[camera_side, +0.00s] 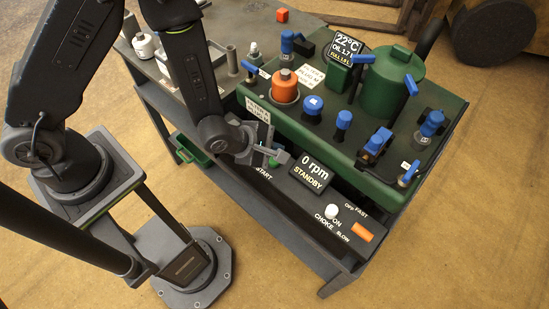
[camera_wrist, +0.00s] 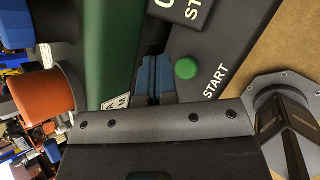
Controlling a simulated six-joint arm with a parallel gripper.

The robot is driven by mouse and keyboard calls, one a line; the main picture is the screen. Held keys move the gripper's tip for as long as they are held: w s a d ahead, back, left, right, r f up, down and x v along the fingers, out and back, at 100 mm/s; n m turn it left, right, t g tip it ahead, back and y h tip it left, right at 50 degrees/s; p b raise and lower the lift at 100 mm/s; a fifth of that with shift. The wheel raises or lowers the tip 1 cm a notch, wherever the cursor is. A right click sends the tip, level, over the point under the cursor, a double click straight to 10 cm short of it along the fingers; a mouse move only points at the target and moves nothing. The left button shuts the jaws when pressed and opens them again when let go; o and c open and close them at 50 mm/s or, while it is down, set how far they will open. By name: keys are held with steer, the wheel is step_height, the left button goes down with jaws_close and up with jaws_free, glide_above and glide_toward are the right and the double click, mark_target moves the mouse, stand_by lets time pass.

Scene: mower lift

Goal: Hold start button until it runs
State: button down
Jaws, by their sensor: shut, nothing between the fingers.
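The green start button (camera_wrist: 187,68) is a small round knob on the dark front panel, with the word START beside it in the wrist view. My gripper (camera_wrist: 155,77) has its blue-grey fingers together and empty, just left of the button in that view, with a small gap between them in the picture. In the side view my gripper (camera_side: 281,157) is low over the panel near the START label (camera_side: 263,173) and hides the button. Contact cannot be seen. The rpm display (camera_side: 311,171) reads 0 rpm, STANDBY.
The panel (camera_side: 290,213) also carries a white choke knob (camera_side: 332,211) and an orange slider (camera_side: 362,232). Behind it, the green deck (camera_side: 349,167) holds several blue knobs, an orange cap (camera_side: 285,90) and a green tank (camera_side: 388,85). Open floor lies in front.

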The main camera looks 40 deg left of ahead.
mark_target(274, 162)
steer(key=shift+f, duration=0.75)
steer(key=shift+f, duration=0.1)
stand_by(1.5)
steer(key=shift+f, duration=0.35)
steer(key=shift+f, duration=0.45)
stand_by(0.6)
stand_by(0.7)
steer(key=shift+r, duration=0.9)
steer(key=shift+r, duration=2.5)
steer(key=shift+r, duration=0.1)
